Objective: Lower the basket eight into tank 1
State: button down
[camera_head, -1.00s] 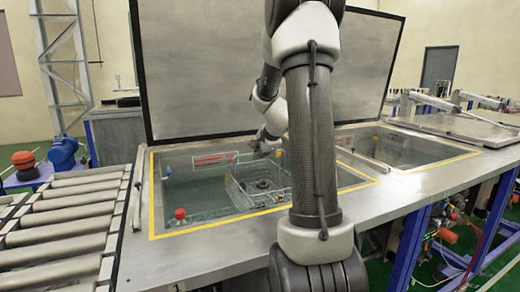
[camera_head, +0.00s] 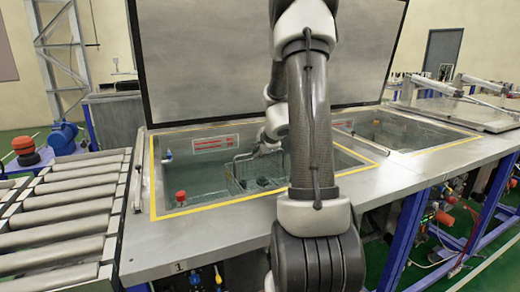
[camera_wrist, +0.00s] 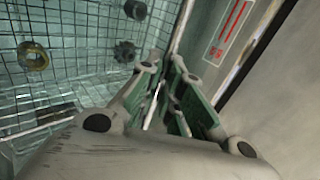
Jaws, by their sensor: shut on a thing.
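The wire basket (camera_head: 243,177) hangs inside tank 1 (camera_head: 205,205), the open tank with the yellow-edged rim and the "1" on its front. Its lower part is down at the water, and its upper wires stand above it. My arm hides its right side in the head view. My gripper (camera_head: 268,146) is at the basket's top, shut on it. In the wrist view the green-padded fingers of my gripper (camera_wrist: 166,104) close around a thin rod of the basket. The basket mesh (camera_wrist: 85,60) with several dark and brass round parts in it shows at the left.
The raised grey lid (camera_head: 230,60) stands upright behind tank 1. A second open tank (camera_head: 400,133) lies to the right. A roller conveyor (camera_head: 65,210) stands at the left. A red knob (camera_head: 181,197) sits at the tank's front left corner.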

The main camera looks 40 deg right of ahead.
jog(key=shift+f, duration=2)
jog(key=c, duration=1.5)
grip_release()
jog(key=shift+f, duration=0.1)
jog(key=shift+s, duration=0.1)
